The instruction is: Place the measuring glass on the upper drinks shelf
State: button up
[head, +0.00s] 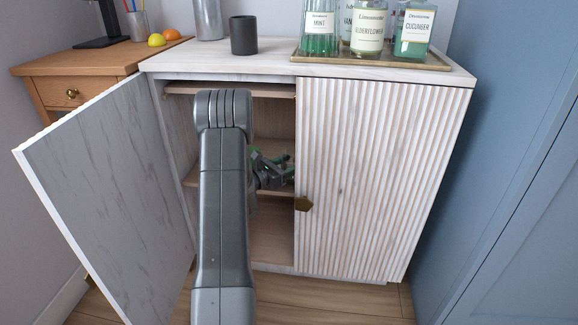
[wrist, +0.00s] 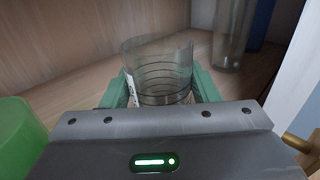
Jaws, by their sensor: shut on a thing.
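The measuring glass (wrist: 158,62) is a clear, open-topped vessel with dark ring lines and some white print. My gripper (wrist: 162,92) is shut on it, with a green finger on either side. It looks upright; its base is hidden behind the gripper body. In the head view my gripper (head: 270,168) is inside the open left half of the white cabinet, near a wooden shelf board (head: 268,188) at mid-height. A higher board (head: 270,92) runs just under the cabinet top. I cannot tell whether the glass touches a shelf.
The left door (head: 105,200) stands open; the ribbed right door (head: 380,180) is shut, its brass knob (wrist: 297,142) close to my gripper. Behind the glass stand another clear vessel (wrist: 232,38) and a dark blue thing (wrist: 261,24). A green object (wrist: 20,140) is at near left.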

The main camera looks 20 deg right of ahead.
jog(key=shift+f, duration=0.1)
jog(key=o, duration=1.2)
jog(key=shift+c, duration=0.2)
jog(key=shift+a+r, duration=0.2)
jog(key=p+v, duration=0.3)
jog(key=v, duration=0.8)
jog(key=shift+s+a, duration=0.2)
jog(key=shift+a, duration=0.05)
